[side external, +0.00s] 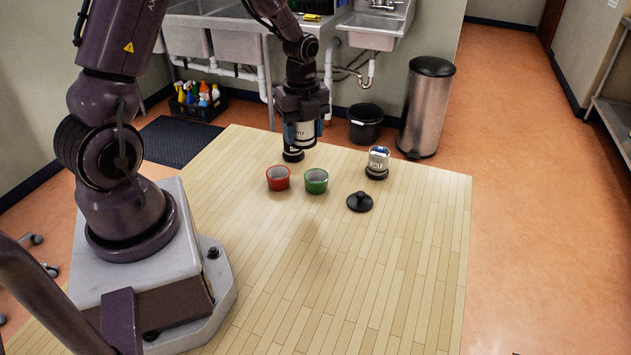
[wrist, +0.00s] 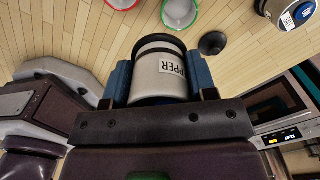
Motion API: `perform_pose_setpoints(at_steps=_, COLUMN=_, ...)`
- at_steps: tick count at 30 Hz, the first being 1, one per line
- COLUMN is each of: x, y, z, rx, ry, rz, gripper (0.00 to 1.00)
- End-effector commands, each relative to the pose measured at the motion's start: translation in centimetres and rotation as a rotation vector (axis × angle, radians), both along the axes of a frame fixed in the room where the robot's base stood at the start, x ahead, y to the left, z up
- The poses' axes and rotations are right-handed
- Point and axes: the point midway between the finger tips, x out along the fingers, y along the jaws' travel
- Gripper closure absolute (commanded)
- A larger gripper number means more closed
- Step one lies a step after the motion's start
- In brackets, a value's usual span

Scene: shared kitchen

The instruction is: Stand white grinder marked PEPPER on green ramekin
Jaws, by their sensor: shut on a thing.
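The grinder looks roughly upright, behind the ramekins in the side view. I cannot tell if its base clears the table. The green ramekin (side external: 316,187) stands open and looks empty; its rim also shows in the wrist view (wrist: 165,22).
A red ramekin (side external: 278,185) stands close left of the green one. A second white grinder (side external: 379,158) with a dark base stands to the right. A black knobbed lid (side external: 359,203) lies right of the green ramekin. The front of the wooden table (side external: 370,290) is clear.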

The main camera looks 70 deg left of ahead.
Motion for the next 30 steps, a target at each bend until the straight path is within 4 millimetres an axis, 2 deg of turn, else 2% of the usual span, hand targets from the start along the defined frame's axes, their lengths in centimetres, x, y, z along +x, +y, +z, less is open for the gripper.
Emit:
perform_pose_setpoints(at_steps=3, x=0.4, y=0.0, z=-0.3, rx=0.0, ry=-0.001, rz=-0.001, gripper=0.86)
perform_pose_setpoints(at_steps=12, x=3.0, y=-0.1, z=-3.1, rx=0.001, ry=-0.001, rz=0.0, gripper=0.86)
perform_pose_setpoints(at_steps=30, x=3.0, y=-0.1, z=-8.2, rx=0.0, ry=-0.001, rz=0.0, gripper=0.86)
